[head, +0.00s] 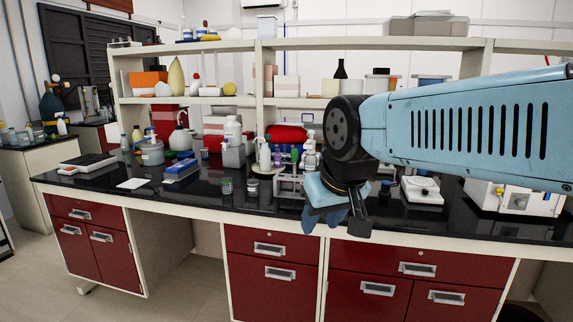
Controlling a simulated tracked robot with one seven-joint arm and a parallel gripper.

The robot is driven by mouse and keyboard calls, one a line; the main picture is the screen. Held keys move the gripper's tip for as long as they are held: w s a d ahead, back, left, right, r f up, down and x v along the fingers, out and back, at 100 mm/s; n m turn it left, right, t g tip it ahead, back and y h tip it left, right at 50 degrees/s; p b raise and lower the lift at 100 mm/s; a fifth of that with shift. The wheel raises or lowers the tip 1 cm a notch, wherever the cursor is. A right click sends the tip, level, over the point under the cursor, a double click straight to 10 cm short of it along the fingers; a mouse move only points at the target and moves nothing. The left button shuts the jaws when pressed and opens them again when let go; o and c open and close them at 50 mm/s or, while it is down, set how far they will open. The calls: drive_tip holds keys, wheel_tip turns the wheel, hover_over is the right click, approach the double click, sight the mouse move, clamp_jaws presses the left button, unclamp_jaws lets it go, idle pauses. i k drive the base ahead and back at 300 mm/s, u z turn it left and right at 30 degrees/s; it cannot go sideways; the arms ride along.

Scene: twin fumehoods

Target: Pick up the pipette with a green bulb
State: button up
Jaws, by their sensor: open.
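A small green tip (294,155), which looks like the green bulb of a pipette, stands upright among small bottles near the middle of the bench. Its lower part is hard to make out at this size. A pale rack (289,186) stands just in front of it. My gripper (334,222) is open and points down at the front edge of the bench, to the right of the rack and nearer to me. It is apart from the green bulb. I see nothing between its fingers, though its own body hides part of that space.
The black bench top (215,205) is crowded at the back with bottles and jars. A blue box (182,170) and small jars stand to the left. A white balance-like device (421,190) stands right of my gripper. Shelves (180,101) rise behind. The front left strip is mostly clear.

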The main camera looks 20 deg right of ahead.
sight(295, 152)
drive_tip(key=i, duration=1)
